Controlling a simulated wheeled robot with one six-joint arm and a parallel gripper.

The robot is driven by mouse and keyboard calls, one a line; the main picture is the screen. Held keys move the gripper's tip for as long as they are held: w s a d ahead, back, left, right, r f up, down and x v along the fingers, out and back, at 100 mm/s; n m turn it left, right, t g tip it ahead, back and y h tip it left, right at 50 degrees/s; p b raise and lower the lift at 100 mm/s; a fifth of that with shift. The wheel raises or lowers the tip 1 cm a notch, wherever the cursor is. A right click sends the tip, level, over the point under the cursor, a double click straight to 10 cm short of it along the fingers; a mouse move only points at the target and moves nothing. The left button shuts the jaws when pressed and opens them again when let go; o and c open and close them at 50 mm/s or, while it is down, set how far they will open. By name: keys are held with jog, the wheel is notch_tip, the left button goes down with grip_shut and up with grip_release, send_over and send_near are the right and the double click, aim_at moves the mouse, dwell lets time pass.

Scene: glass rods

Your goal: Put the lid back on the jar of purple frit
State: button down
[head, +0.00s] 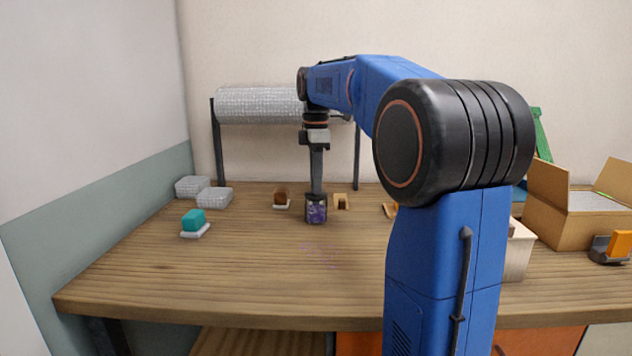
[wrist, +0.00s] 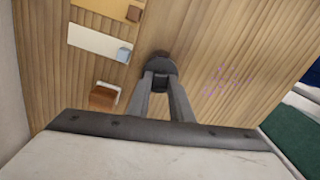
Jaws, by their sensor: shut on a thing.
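The jar of purple frit (head: 316,212) stands upright on the wooden table, below my gripper in the head view. My gripper (head: 316,192) points straight down over it. In the wrist view, my gripper (wrist: 161,84) is shut on a dark round lid (wrist: 158,66). In the head view the dark lid (head: 316,197) is at the jar's mouth. I cannot tell whether it is fully seated. In the wrist view the lid and fingers hide the jar.
Purple specks (head: 319,253) lie on the table in front of the jar. A brown block (head: 281,197) stands to its left and a small wooden stand (head: 342,201) to its right. A teal block (head: 193,219) is further left. A cardboard box (head: 573,225) stands far right. The table front is clear.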

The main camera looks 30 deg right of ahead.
jog(key=c, duration=1)
grip_release()
jog(key=shift+r, duration=0.1)
jog(key=shift+r, duration=3.4)
jog(key=shift+c, duration=0.8)
grip_shut()
jog(key=shift+f, duration=3.1)
